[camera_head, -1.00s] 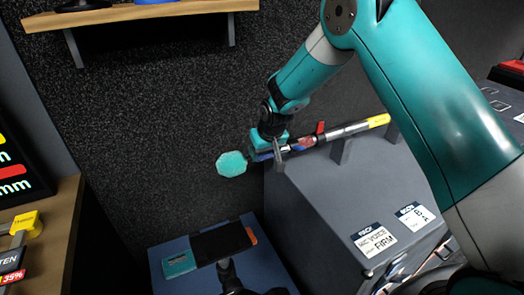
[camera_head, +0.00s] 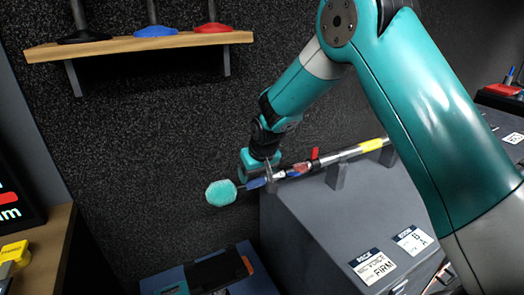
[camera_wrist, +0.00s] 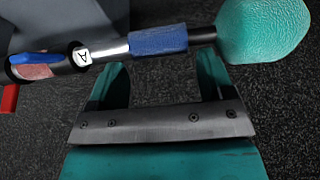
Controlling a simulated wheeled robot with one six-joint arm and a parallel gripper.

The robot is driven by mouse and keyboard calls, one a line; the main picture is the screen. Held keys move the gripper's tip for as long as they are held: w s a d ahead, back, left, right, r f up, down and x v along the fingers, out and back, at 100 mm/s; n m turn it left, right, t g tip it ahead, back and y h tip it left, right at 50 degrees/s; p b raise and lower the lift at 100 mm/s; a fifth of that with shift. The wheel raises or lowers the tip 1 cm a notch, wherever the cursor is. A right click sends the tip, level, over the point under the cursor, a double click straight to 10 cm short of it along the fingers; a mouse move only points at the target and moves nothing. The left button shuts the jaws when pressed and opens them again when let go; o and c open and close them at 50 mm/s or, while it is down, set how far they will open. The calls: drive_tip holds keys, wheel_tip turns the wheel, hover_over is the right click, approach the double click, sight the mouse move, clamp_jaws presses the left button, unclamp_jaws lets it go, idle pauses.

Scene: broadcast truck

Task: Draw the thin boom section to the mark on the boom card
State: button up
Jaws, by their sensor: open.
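The boom (camera_head: 330,159) lies across holders on the grey case, with a yellow part and a red lever on it. Its thin section pokes out past the case's left side to a teal fuzzy windscreen (camera_head: 221,193). In the wrist view the bare metal thin section (camera_wrist: 112,49) runs between a white collar marked A and a blue sleeve (camera_wrist: 159,41). My gripper (camera_head: 262,180) is open at the thin section. In the wrist view its spread fingers (camera_wrist: 163,72) reach up to the blue sleeve; whether they touch it I cannot tell. The boom card (camera_head: 413,241) on the case shows B and A.
A second card (camera_head: 372,266) reading FIRM lies on the grey case (camera_head: 320,230). A wooden shelf (camera_head: 140,44) with several stands is on the wall. A blue box (camera_head: 210,272) is below the windscreen. A wooden bench with yellow items is at left. The floor is dark.

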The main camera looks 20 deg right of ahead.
drive_tip(key=b+v, duration=0.1)
drive_tip(key=v, duration=1.2)
drive_tip(key=shift+s+r, duration=0.15)
drive_tip(key=shift+r, duration=0.2)
drive_tip(key=s+a+r+n+g+y, duration=0.1)
drive_tip(key=s+a+n+g, duration=0.1)
drive_tip(key=s, duration=1.3)
drive_tip(key=s+a+r+n+g+y, duration=0.1)
drive_tip(key=s+a, duration=0.4)
drive_tip(key=s, duration=1.1)
drive_tip(key=n+g+y, duration=0.1)
drive_tip(key=n, duration=0.1)
drive_tip(key=shift+r+n+y, duration=0.3)
drive_tip(key=shift+r, duration=0.05)
drive_tip(key=shift+c, duration=0.2)
